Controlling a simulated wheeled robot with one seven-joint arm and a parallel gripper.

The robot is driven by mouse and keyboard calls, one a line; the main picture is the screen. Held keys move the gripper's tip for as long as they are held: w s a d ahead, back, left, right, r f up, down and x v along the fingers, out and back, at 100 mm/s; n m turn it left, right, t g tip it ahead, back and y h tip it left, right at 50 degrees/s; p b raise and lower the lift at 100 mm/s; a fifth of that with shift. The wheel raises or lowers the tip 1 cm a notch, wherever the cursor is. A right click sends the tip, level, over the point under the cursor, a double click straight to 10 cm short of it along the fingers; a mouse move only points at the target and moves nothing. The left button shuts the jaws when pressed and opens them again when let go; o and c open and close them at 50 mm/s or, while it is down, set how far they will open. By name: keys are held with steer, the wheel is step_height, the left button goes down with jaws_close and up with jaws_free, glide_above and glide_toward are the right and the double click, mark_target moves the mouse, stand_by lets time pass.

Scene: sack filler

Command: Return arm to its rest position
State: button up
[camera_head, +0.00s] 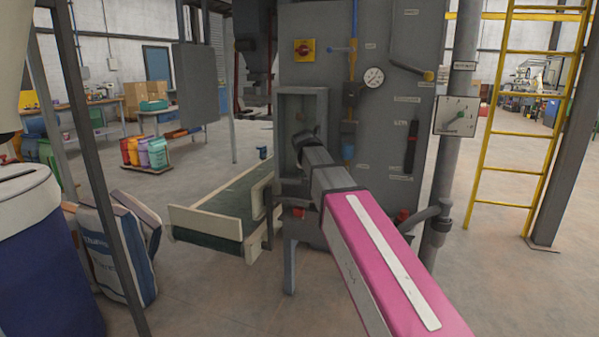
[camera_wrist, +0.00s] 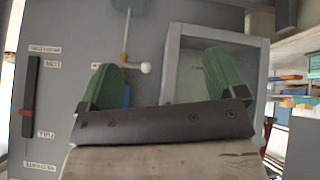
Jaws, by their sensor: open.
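My gripper (camera_wrist: 160,72) shows in the wrist view with two green fingers spread apart. Nothing is between them. It faces the grey machine panel (camera_wrist: 72,60), which carries a black slot with labels at the left. A pale-framed box (camera_wrist: 172,60) on the panel lies behind the right finger. In the head view my pink and grey arm (camera_head: 385,255) stretches from the lower right toward the grey cabinet (camera_head: 385,110). Its far end is near the open box (camera_head: 316,105) on the cabinet front. I cannot make out the fingers there.
A conveyor (camera_head: 215,215) stands left of the cabinet. Sacks (camera_head: 130,245) lean beside a blue drum (camera_head: 40,260) at the left. A yellow ladder (camera_head: 530,110) and a grey pipe (camera_head: 460,80) stand at the right. Open floor lies at the lower right.

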steer(key=s+d+f+g+y, duration=0.1)
steer(key=s+d+f, duration=0.3)
steer(key=s+f, duration=0.4)
steer(key=s+d+f+g+y, duration=0.1)
steer(key=s+d+f+g, duration=0.2)
steer(key=s+f, duration=0.6)
steer(key=s+d+f+g+y, duration=0.1)
steer(key=s+d+f, duration=0.5)
steer(key=f, duration=1.2)
steer(key=s+g, duration=0.1)
steer(key=s, duration=0.2)
steer(key=shift+f+n+g, duration=0.15)
steer(key=shift+n+g, duration=0.15)
steer(key=shift+n, duration=0.1)
steer(key=shift+d, duration=0.1)
